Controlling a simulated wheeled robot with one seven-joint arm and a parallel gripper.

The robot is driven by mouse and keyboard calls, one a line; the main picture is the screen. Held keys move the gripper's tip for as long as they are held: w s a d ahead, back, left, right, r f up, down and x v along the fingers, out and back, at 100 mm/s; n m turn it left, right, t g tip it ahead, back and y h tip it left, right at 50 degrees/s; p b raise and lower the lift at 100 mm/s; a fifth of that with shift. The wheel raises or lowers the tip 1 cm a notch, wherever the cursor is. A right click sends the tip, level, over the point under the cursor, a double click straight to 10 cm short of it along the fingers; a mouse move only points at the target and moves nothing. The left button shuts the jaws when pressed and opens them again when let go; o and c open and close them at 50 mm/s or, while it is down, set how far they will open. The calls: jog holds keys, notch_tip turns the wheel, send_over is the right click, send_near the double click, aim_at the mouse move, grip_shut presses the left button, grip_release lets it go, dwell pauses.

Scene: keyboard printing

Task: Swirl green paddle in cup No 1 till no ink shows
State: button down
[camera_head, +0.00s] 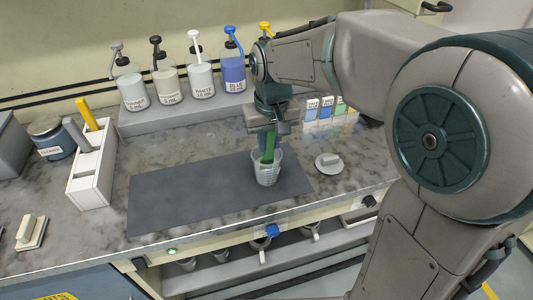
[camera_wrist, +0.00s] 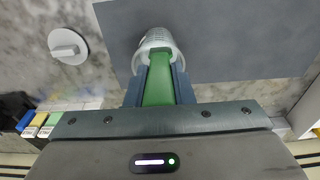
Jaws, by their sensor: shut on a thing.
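The green paddle (camera_head: 269,148) is upright in my gripper (camera_head: 263,140), its lower end inside a clear, ribbed cup (camera_head: 267,173). The cup stands on the dark grey mat (camera_head: 190,195), near the mat's right end. In the wrist view the green paddle (camera_wrist: 159,80) lies between the two fingers of my gripper (camera_wrist: 158,85), which is shut on it. The cup (camera_wrist: 153,40) shows just beyond the fingertips. The cup's contents and the paddle's tip are hidden, and no number is readable on the cup.
A white lid with a knob (camera_head: 328,163) lies right of the cup. Pump bottles (camera_head: 199,78) line a grey shelf behind. A white holder (camera_head: 92,172) with a yellow-handled tool stands at left, beside a dark jar (camera_head: 55,140). Small colour blocks (camera_head: 325,108) stand behind at right. The mat's left is clear.

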jog(key=shift+w+d, duration=0.2)
jog(key=shift+w, duration=0.1)
jog(key=shift+w+a, duration=0.15)
jog(key=shift+w, duration=0.25)
jog(key=shift+s, duration=0.1)
jog(key=shift+s+d+r+p, duration=0.1)
jog(key=shift+s+r+p, duration=0.2)
jog(key=shift+r+p, duration=1.05)
jog(key=shift+s+d+r+p, duration=0.1)
jog(key=shift+s+r+p, duration=0.2)
jog(key=shift+r+p, duration=0.95)
jog(key=shift+s+d+r+p, duration=0.1)
jog(key=shift+s+r+p, duration=0.2)
jog(key=shift+r+p, duration=1.05)
jog(key=shift+r+b, duration=0.5)
jog(key=shift+b, duration=0.05)
jog(key=shift+r+p, duration=1.6)
jog(key=shift+r, duration=0.45)
jog(key=shift+f, duration=0.1)
